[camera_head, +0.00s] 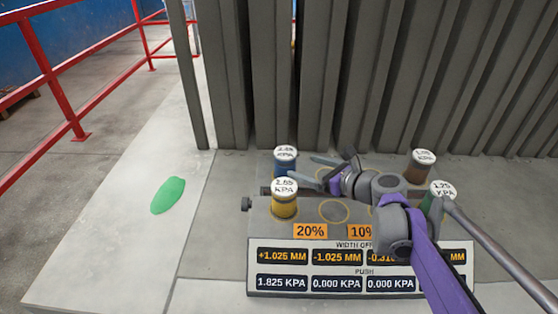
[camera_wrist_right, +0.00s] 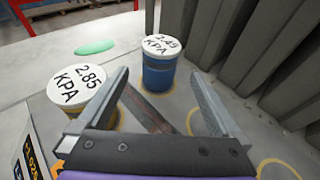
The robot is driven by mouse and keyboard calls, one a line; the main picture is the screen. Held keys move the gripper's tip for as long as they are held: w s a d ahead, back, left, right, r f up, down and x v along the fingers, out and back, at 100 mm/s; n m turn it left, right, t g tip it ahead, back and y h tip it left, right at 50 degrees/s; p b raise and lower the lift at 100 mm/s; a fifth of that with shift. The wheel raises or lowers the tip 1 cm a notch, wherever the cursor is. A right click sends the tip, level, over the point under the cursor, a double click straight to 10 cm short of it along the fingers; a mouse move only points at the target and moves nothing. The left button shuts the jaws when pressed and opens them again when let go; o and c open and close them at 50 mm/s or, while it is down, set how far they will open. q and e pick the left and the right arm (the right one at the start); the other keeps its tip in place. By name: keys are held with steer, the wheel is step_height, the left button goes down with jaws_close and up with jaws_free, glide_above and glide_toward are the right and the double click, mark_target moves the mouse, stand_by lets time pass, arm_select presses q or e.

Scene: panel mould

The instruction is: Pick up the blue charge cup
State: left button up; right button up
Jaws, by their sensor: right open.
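The blue charge cup (camera_head: 283,168) stands upright at the back left of the grey block, with a white lid marked in KPA. In the right wrist view the blue cup (camera_wrist_right: 158,74) stands ahead, between the two finger lines. My right gripper (camera_head: 317,173) is open and empty, to the right of the blue cup, with its fingers pointing left towards it. In the right wrist view the open jaws (camera_wrist_right: 160,88) show a gap to the cup, and no contact is visible. My left gripper is not in view.
A yellow cup (camera_head: 284,208) stands just in front of the blue one. A brown cup (camera_head: 420,172) and a green cup (camera_head: 428,204) stand at right. A display panel (camera_head: 340,245) fronts the block. Tall grey panels (camera_head: 330,70) rise behind. A green patch (camera_head: 168,195) lies left.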

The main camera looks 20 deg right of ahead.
mark_target(293, 162)
steer(key=x, duration=0.9)
steer(key=shift+w+r, duration=0.15)
steer(key=shift+w, duration=0.05)
jaws_close()
